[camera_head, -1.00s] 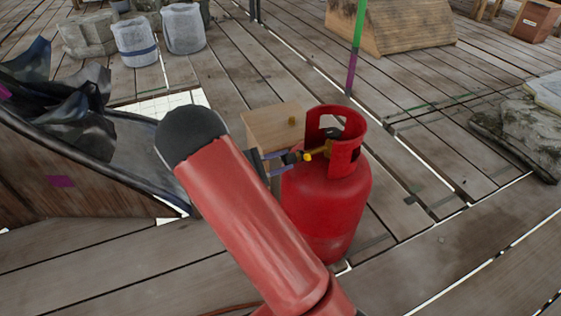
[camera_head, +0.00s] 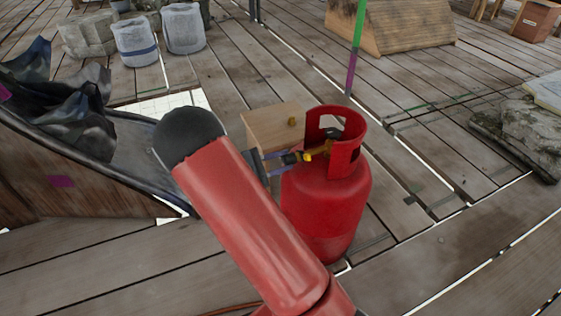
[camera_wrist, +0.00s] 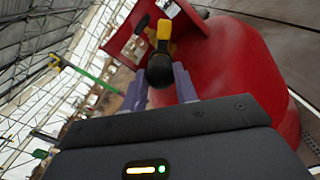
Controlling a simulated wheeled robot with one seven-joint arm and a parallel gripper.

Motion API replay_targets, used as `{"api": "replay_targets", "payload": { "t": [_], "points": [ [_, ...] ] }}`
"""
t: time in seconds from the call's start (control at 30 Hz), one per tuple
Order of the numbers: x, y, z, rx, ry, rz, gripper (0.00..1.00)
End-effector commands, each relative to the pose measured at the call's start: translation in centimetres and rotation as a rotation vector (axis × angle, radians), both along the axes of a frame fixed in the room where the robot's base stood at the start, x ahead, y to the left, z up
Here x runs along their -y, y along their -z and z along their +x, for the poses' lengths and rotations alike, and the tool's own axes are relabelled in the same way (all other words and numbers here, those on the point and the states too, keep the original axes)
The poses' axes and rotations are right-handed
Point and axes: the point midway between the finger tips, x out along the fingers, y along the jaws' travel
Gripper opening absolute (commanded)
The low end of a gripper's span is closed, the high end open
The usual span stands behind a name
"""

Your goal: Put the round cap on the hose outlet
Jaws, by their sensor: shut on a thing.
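A red gas cylinder (camera_head: 327,205) stands upright on the planks, with a collar around its top. A yellow valve (camera_head: 318,152) with the hose outlet sits inside the collar and faces left. My gripper (camera_head: 285,160) is at the collar's left opening, its fingers shut on the small dark round cap (camera_head: 290,158). In the wrist view the cap (camera_wrist: 160,71) is between the purple fingertips (camera_wrist: 161,84), in front of the yellow valve (camera_wrist: 163,32). The cap hides the outlet's mouth, so I cannot tell whether they touch.
A wooden box (camera_head: 272,128) with a small yellow piece (camera_head: 292,121) on top stands just behind the cylinder. A dark-lined wooden trough (camera_head: 120,165) is at left. Mossy stone (camera_head: 520,130) lies at right. The planks in front are clear.

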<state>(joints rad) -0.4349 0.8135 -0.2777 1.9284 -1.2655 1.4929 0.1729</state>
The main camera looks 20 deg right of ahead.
Motion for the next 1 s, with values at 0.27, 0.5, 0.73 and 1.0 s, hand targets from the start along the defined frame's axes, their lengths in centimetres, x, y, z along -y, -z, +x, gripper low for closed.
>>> {"api": "replay_targets", "payload": {
  "t": [0.27,0.5,0.73,1.0],
  "points": [
    [0.2,0.0,0.0,0.0,0.0,0.0,0.09],
    [0.6,0.0,0.0,0.0,0.0,0.0,0.09],
    [1.1,0.0,0.0,0.0,-0.001,0.001,0.09],
    [1.1,0.0,0.0,0.0,0.0,0.0,0.54]
  ]
}}
